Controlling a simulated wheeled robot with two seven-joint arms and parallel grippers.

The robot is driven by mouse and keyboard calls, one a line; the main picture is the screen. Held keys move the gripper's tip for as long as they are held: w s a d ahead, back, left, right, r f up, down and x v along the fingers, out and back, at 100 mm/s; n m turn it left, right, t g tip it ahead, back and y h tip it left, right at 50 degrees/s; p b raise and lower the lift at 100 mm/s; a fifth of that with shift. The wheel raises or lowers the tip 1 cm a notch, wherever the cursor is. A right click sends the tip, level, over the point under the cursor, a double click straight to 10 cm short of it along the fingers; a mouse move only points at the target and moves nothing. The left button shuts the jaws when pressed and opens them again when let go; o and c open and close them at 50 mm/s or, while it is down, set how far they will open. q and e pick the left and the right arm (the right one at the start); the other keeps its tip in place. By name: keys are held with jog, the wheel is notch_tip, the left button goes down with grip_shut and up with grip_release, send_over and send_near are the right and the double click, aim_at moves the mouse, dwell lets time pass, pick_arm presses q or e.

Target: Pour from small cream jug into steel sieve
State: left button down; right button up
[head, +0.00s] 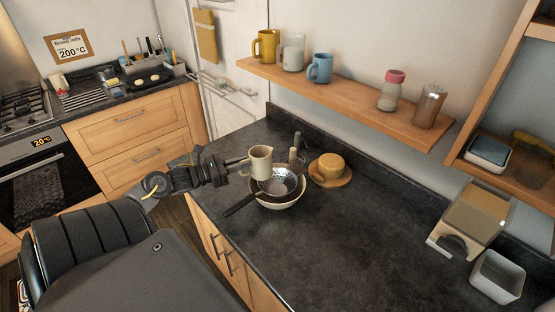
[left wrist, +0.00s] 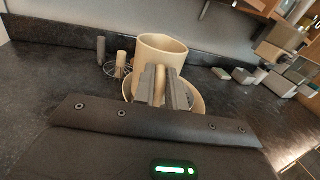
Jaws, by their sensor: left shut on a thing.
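The small cream jug (head: 260,160) is upright above the far left rim of the steel sieve in the head view. My left gripper (head: 241,167) is shut on the jug's handle side; in the left wrist view its fingers (left wrist: 160,84) close on the handle in front of the jug (left wrist: 162,50). The steel sieve (head: 290,181) rests over a cream bowl (head: 284,205) on the dark counter, its black handle pointing to the lower left. The jug's contents are hidden. In the wrist view the bowl's rim (left wrist: 197,101) shows behind the fingers. My right gripper is out of view.
A mustard pot (head: 328,168) on a wooden board stands right of the bowl. A whisk (left wrist: 118,68) stands behind in the wrist view. A wooden shelf (head: 345,100) with mugs hangs above. The front middle counter (head: 340,250) is clear; a grey container (head: 498,277) stands far right.

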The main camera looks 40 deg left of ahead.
pick_arm(q)
jog(key=s+a+m+g+h, duration=0.1)
jog(key=s+a+m+h, duration=0.2)
jog(key=s, duration=0.4)
jog(key=shift+s+r+g, duration=0.25)
jog(key=shift+s+g, duration=0.05)
jog(key=shift+s, duration=0.1)
jog(key=shift+w+r, duration=0.1)
jog(key=shift+r, duration=0.05)
jog(key=g+y, duration=0.5)
jog(key=g, duration=0.2)
send_near(258, 165)
jog(key=shift+x, duration=1.3)
jog(key=shift+w+a+r+g, duration=0.1)
jog(key=shift+w+r+g, duration=0.1)
jog(key=shift+g, duration=0.2)
jog(key=shift+w+d+f+g+y, duration=0.15)
jog(key=shift+w+d+g+y, duration=0.25)
jog(key=shift+w+g+y, duration=0.4)
jog(key=shift+w+d+f+g+y, duration=0.25)
jog(key=shift+w+d+g+y, duration=0.1)
jog(key=shift+g, duration=0.3)
jog(key=shift+w+d+f+g+y, duration=0.25)
jog(key=shift+w+d+g, duration=0.1)
jog(key=shift+g, duration=0.3)
dwell(0.8)
